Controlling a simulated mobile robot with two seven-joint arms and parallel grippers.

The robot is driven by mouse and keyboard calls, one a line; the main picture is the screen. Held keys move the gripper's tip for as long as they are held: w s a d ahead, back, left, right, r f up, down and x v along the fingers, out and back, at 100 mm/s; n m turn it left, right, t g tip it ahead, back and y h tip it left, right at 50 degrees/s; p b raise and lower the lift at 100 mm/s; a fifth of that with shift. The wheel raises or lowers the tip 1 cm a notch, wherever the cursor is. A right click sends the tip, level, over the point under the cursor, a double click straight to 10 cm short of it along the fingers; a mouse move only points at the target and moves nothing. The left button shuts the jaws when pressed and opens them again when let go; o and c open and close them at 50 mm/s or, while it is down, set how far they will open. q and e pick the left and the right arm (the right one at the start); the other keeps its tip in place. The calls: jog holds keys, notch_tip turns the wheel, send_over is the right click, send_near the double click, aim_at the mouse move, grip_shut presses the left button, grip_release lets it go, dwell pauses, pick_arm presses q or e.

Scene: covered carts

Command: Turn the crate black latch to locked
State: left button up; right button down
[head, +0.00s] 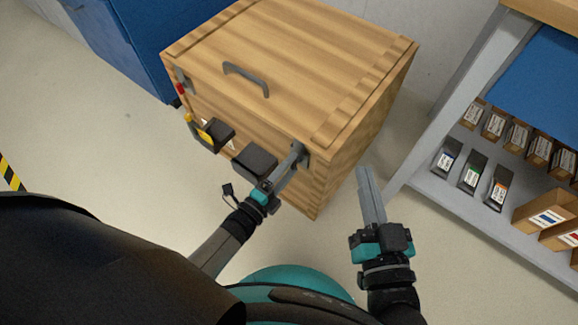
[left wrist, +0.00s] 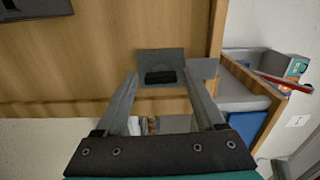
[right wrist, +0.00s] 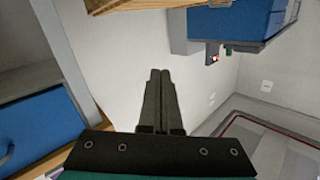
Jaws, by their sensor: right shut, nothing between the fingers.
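The wooden crate (head: 290,60) has a lid with a grey handle (head: 246,78). In the left wrist view the black latch (left wrist: 160,77) is a short dark bar lying crosswise on a grey plate (left wrist: 160,57) on the crate's front. My left gripper (head: 296,152) is at the crate's front right upper corner, its fingers apart on either side of the latch. I see no finger clearly touching it. In the head view that gripper mostly hides the latch. My right gripper (head: 364,172) is shut and empty, in the air to the right of the crate.
Dark boxes (head: 255,161) stick out from the crate's front. A red part (head: 180,88) and a yellow part (head: 189,119) are at its left. A grey shelf (head: 440,185) with labelled boxes stands to the right. A blue cabinet (head: 130,40) is behind left.

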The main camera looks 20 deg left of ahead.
pick_arm(q)
jog(key=shift+o, duration=0.4)
jog(key=p+v, duration=0.2)
jog(key=v, duration=1.3)
pick_arm(e)
jog(key=d+f+g+h, duration=0.1)
jog(key=g, duration=0.1)
jog(key=w+d+f+g, duration=0.1)
jog(key=g, duration=0.1)
jog(key=shift+d+f+n+h, duration=0.3)
jog(key=shift+d+n+h, duration=0.1)
pick_arm(q)
jog(key=shift+r, duration=0.1)
